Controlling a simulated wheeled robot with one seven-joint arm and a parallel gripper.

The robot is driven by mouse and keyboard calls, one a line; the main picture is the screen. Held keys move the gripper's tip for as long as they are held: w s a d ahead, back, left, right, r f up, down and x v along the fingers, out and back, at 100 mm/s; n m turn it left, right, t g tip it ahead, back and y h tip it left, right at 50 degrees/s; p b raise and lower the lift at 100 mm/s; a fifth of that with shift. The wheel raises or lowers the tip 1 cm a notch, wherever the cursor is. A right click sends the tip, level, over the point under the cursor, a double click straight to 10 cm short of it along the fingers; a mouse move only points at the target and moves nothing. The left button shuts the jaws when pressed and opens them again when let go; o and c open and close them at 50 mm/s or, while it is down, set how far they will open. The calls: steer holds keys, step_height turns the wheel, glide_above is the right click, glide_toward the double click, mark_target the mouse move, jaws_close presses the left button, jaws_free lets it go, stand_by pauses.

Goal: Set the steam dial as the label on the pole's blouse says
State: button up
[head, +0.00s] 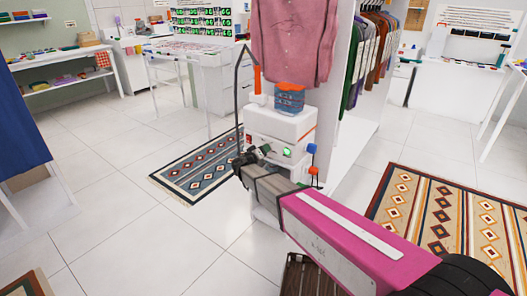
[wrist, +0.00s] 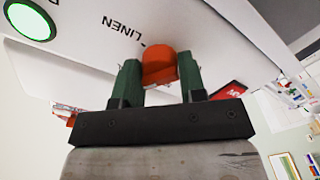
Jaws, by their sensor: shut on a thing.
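The pink blouse (head: 290,40) hangs above the white steamer (head: 281,125); I cannot make out any label on it. In the wrist view, the steamer's pale panel (wrist: 85,25) carries the printed word LINEN, with a lit green round light (wrist: 30,19) to its left. An orange-red dial (wrist: 158,62) stands beside the word LINEN. My gripper (wrist: 155,78) is shut on this dial, with its green fingers on either side. I cannot tell which mark the dial points to. In the head view, my gripper (head: 252,156) is at the steamer's front and covers the dial.
A blue water tank (head: 289,98) sits on the steamer. A blue knob (head: 312,149) and a red-orange knob (head: 314,171) stick out at its right. Clothes (head: 372,50) hang in the wardrobe behind. Patterned rugs (head: 195,165) lie on the floor; open floor is at left.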

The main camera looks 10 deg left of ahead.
steer(key=shift+s+f, duration=0.1)
stand_by(0.4)
steer(key=o, duration=0.9)
steer(key=v, duration=1)
steer(key=shift+s+a, duration=0.15)
steer(key=shift+s, duration=0.15)
